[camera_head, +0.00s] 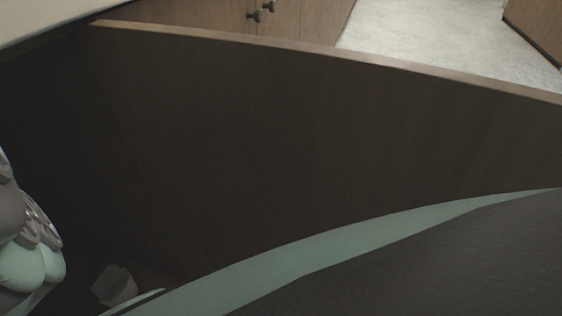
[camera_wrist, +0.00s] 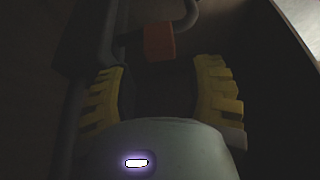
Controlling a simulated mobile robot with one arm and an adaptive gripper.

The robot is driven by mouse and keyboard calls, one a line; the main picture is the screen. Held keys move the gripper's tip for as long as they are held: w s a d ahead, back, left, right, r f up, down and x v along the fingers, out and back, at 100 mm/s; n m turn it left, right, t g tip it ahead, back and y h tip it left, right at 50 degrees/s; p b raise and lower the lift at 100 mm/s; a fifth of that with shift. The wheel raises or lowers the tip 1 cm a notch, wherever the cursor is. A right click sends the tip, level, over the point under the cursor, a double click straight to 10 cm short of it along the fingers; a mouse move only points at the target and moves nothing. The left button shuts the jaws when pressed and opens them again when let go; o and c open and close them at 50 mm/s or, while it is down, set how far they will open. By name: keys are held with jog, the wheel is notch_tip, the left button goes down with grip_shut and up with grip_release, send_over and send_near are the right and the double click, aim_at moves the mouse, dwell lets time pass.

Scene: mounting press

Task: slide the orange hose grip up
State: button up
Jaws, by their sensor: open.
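In the wrist view, an orange block (camera_wrist: 159,42), which looks like the hose grip, sits in deep shadow at the top centre. My gripper (camera_wrist: 155,75) is open, with its yellow ribbed fingers spread to the left and right below the block. The block lies beyond the fingertips, roughly in line with the gap between them. I see nothing held in the gap. Neither the orange block nor my gripper shows in the head view.
A grey curved tube (camera_wrist: 180,22) rises beside the orange block. A dark upright part (camera_wrist: 88,35) stands at its left. In the head view a dark wooden panel (camera_head: 300,130) fills the middle. Pale floor (camera_head: 430,35) and wooden cabinets (camera_head: 290,18) lie beyond it.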

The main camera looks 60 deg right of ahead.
jog(key=v, duration=0.7)
jog(key=shift+d+r, duration=0.1)
dwell(0.5)
